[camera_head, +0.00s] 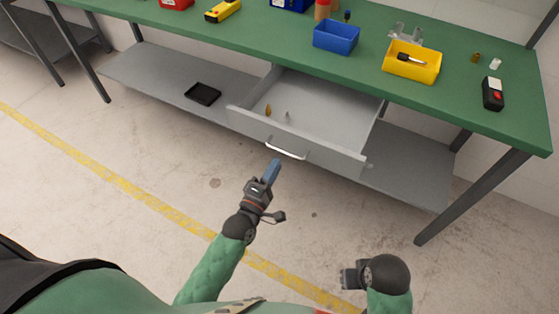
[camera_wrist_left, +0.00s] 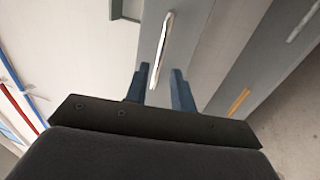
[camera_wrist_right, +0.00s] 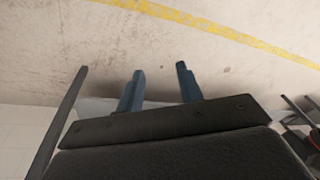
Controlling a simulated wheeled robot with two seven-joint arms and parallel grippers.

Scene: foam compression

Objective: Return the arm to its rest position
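My left gripper (camera_head: 272,172) is in front of the open grey drawer (camera_head: 330,106), just short of its silver handle (camera_head: 286,148). In the left wrist view its two blue fingers (camera_wrist_left: 161,88) are apart, and one end of the handle (camera_wrist_left: 162,45) shows between and beyond them. I see no grip on the handle. My right gripper (camera_head: 350,276) is low at the front right, close to my body. In the right wrist view its fingers (camera_wrist_right: 159,88) are apart and empty, with bare floor beyond.
The green workbench (camera_head: 285,38) carries a blue bin (camera_head: 336,37), a yellow bin (camera_head: 411,62) and a black device (camera_head: 493,93). The drawer holds a small brown item (camera_head: 268,110) and a grey one (camera_head: 288,116). A black tray (camera_head: 202,94) lies on the lower shelf. The floor in front is clear.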

